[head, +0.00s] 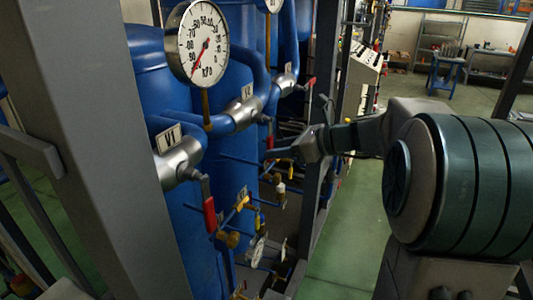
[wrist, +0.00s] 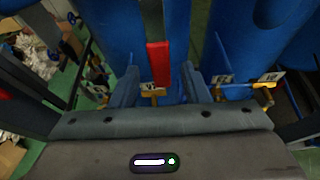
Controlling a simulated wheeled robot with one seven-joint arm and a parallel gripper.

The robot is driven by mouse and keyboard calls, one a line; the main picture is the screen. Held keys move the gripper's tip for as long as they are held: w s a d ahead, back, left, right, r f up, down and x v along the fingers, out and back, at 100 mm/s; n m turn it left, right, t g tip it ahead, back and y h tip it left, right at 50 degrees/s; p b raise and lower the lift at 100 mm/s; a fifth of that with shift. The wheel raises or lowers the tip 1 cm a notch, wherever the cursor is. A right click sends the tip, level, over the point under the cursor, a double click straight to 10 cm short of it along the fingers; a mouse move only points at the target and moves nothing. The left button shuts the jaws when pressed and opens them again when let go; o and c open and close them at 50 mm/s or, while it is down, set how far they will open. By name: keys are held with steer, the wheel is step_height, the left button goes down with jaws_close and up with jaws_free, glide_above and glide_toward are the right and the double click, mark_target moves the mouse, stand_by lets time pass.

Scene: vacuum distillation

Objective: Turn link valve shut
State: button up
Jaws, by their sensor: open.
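Silver valves sit on the blue pipes in the head view: one labelled V1 (head: 180,160) with a red lever (head: 209,214) hanging down, a middle one (head: 243,110) and a far one (head: 286,82). I cannot read which label marks the link valve. My gripper (head: 268,155) is by the middle valve's hanging lever, which is mostly hidden there. In the wrist view my gripper (wrist: 160,92) is open, and a red lever grip (wrist: 158,62) shows between the two fingers. I cannot tell whether they touch it.
A pressure gauge (head: 203,43) stands above the pipes. Yellow-handled valves (head: 242,204) sit lower down, and one also shows in the wrist view (wrist: 268,84). A grey frame post (head: 95,110) stands at left and another (head: 322,110) behind the gripper.

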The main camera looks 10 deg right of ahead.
steer(key=b+v, duration=0.1)
steer(key=v, duration=0.8)
steer(key=shift+s, duration=0.1)
steer(key=s+a+f+n+g+h, duration=0.45)
steer(key=s+a+f+n, duration=0.3)
steer(key=s+n, duration=0.3)
steer(key=s+d+f+n+h, duration=0.2)
steer(key=s+f+n+h, duration=0.5)
steer(key=s+n, duration=0.3)
steer(key=f+n+t, duration=0.1)
steer(key=n, duration=0.3)
steer(key=shift+d+f, duration=0.2)
steer(key=shift+f, duration=0.2)
